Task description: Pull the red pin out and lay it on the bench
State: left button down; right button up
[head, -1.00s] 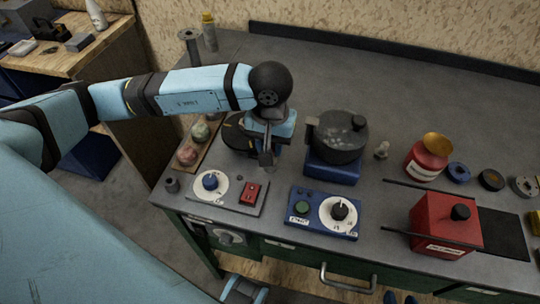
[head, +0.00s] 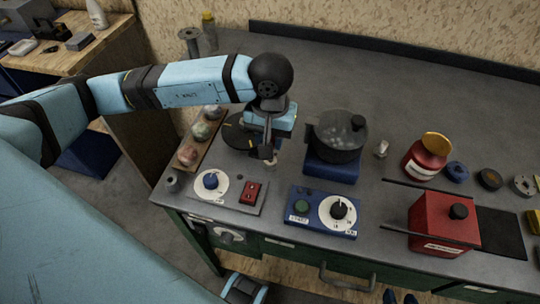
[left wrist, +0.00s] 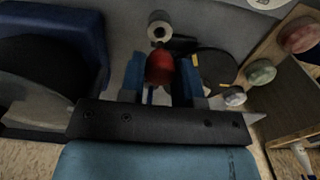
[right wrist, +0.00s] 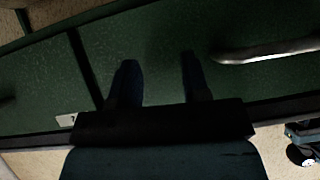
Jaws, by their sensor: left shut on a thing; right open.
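My left gripper (head: 268,153) is over the bench (head: 400,85), left of the pot, pointing down. In the left wrist view its blue fingers (left wrist: 160,75) are shut on the red pin (left wrist: 160,67), whose rounded red part shows between them. A small pale grey cylinder with a dark hole (left wrist: 159,27) is just beyond the pin in that view. I cannot tell whether the pin's lower end is clear of a hole. The head view hides the pin behind the gripper. My right gripper (right wrist: 160,78) is open and empty in front of the green bench front; its fingertips show at the head view's bottom edge (head: 400,297).
A dark pot (head: 338,140) on a blue base is right of my left gripper. A black disc (head: 238,132) and a board of balls (head: 188,155) are left. Two dial panels (head: 245,207) (head: 298,225) and a red box (head: 432,218) line the front.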

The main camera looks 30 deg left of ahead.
pick_arm(q)
jog(key=shift+r+p, duration=0.45)
jog(key=shift+r, duration=1.55)
